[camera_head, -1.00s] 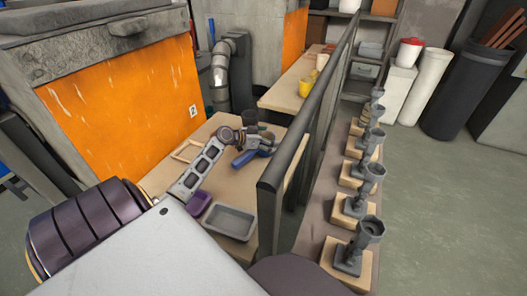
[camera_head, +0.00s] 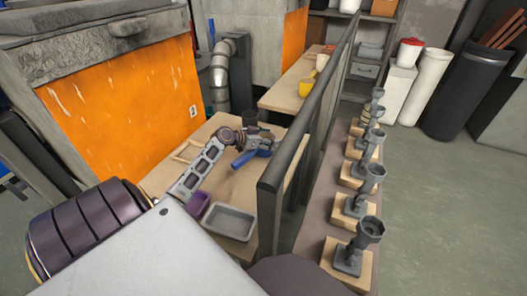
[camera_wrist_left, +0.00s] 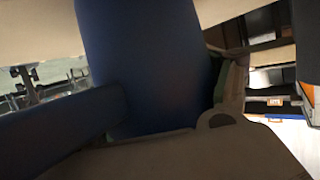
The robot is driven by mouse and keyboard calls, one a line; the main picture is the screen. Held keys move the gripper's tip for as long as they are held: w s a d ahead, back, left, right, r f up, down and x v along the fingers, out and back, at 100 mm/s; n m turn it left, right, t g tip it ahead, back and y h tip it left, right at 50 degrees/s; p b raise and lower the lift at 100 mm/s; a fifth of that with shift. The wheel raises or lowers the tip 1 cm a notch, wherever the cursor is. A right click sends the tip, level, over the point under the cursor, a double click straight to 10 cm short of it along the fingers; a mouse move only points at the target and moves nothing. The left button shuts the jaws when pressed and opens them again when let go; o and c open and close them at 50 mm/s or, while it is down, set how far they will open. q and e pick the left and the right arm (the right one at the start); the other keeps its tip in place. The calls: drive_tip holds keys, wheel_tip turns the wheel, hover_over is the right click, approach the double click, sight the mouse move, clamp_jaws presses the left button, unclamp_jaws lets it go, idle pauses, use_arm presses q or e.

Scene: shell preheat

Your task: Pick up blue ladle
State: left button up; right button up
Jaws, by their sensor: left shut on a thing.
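The blue ladle (camera_head: 246,157) is over the wooden table beside the dark rail, at the end of my left arm. My left gripper (camera_head: 262,147) is shut on it. In the left wrist view the blue ladle (camera_wrist_left: 145,65) fills the middle, very close to the camera, with dark gripper parts around it. The ladle's far end is hidden by the gripper in the head view. I cannot tell how far it is above the table. My right gripper is not in view.
A grey tray (camera_head: 230,222) and a purple container (camera_head: 197,204) are on the wooden table (camera_head: 222,190). A dark rail (camera_head: 305,120) runs along its right side. Beyond it, several grey metal parts on wooden blocks (camera_head: 347,265) stand in a row. An orange-fronted furnace (camera_head: 120,100) is at left.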

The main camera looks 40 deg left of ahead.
use_arm(q)
drive_tip(key=shift+r, duration=0.25)
drive_tip(key=shift+r, duration=0.6)
wheel_tip(320, 180, up, 8)
drive_tip(key=p, duration=0.2)
drive_tip(key=shift+r, duration=0.25)
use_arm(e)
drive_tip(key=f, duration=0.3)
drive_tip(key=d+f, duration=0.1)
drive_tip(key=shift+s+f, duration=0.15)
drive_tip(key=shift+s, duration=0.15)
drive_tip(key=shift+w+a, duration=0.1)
